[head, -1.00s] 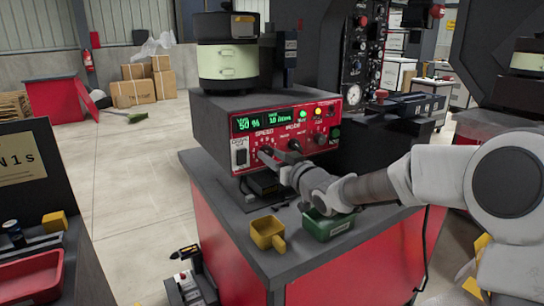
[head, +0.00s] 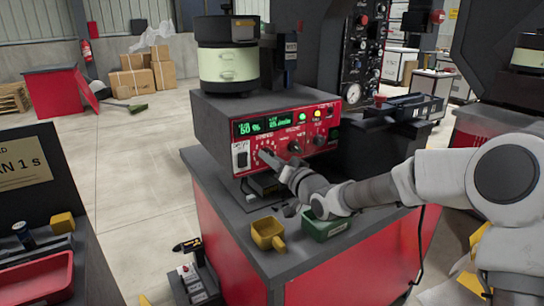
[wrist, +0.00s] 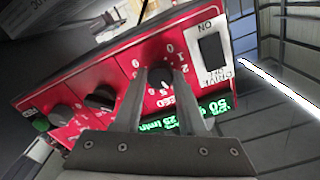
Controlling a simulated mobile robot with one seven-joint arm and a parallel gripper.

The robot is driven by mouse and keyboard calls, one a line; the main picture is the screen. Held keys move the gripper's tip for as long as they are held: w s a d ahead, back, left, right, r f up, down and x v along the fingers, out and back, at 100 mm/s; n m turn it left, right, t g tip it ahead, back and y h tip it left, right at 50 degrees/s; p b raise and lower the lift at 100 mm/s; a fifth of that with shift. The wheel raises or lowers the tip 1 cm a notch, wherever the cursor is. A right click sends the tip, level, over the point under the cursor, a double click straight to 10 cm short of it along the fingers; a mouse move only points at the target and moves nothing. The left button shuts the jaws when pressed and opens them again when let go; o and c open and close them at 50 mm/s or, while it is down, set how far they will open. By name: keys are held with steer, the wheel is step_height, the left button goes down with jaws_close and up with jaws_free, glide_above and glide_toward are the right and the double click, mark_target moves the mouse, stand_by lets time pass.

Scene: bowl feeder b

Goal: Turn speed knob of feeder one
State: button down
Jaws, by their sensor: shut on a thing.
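The feeder control box (head: 215,125) has a red front panel with a lit display (head: 257,127). In the head view my gripper (head: 267,157) is at the panel's left part and hides the knob. The display's percentage looks like 50 or 60; the digits are too small to be sure.
A yellow scoop (head: 268,235) and a green bin (head: 326,226) stand on the cabinet top below my arm. A bowl unit (head: 229,65) sits on the box.

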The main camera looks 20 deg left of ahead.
stand_by(0.4)
steer(key=shift+c, duration=2.4)
jaws_free()
steer(key=p+v, duration=0.3)
steer(key=v, duration=1.4)
steer(key=shift+d, duration=0.2)
steer(key=shift+s, duration=0.1)
